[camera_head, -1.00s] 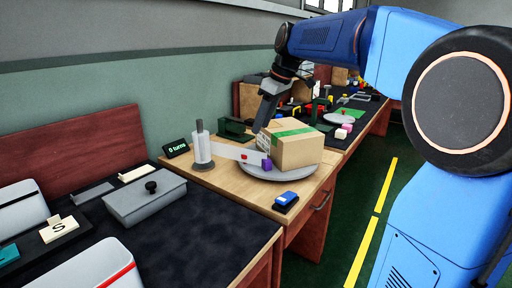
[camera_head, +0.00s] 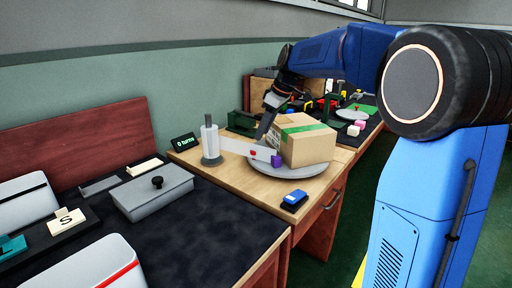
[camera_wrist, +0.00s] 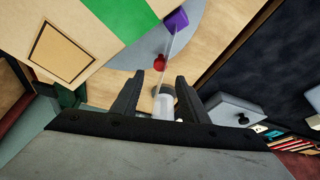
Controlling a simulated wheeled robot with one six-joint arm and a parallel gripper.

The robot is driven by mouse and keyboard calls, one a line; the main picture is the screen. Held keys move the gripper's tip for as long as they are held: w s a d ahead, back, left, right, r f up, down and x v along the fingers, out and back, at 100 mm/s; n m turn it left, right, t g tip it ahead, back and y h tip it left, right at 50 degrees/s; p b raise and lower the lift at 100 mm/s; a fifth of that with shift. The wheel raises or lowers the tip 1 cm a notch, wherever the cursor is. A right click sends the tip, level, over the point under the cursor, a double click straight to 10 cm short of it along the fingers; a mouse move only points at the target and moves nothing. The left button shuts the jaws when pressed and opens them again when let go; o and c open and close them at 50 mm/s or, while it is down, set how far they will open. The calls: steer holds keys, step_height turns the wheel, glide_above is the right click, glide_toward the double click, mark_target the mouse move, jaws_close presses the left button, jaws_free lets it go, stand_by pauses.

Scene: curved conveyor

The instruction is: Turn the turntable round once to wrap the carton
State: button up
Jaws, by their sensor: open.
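The carton (camera_head: 307,146), brown with green tape on top, sits on the round grey turntable (camera_head: 288,188). A white film roll (camera_head: 210,143) stands on a post left of it. A strip of clear film (camera_head: 238,147) runs from the roll towards the carton. A red knob (camera_head: 252,153) and a purple block (camera_head: 277,161) show by the film's end; the red knob (camera_wrist: 160,62) and purple block (camera_wrist: 176,20) also show in the wrist view. The counter (camera_head: 184,142) reads "0 turns".
A blue device (camera_head: 294,201) lies at the table's front edge. A grey lidded box (camera_head: 150,192) stands on the dark mat to the left. Another work area with a second turntable (camera_head: 352,114) lies beyond.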

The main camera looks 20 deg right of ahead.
mark_target(254, 150)
steer(key=x, duration=0.8)
steer(key=shift+a, duration=0.1)
jaws_close()
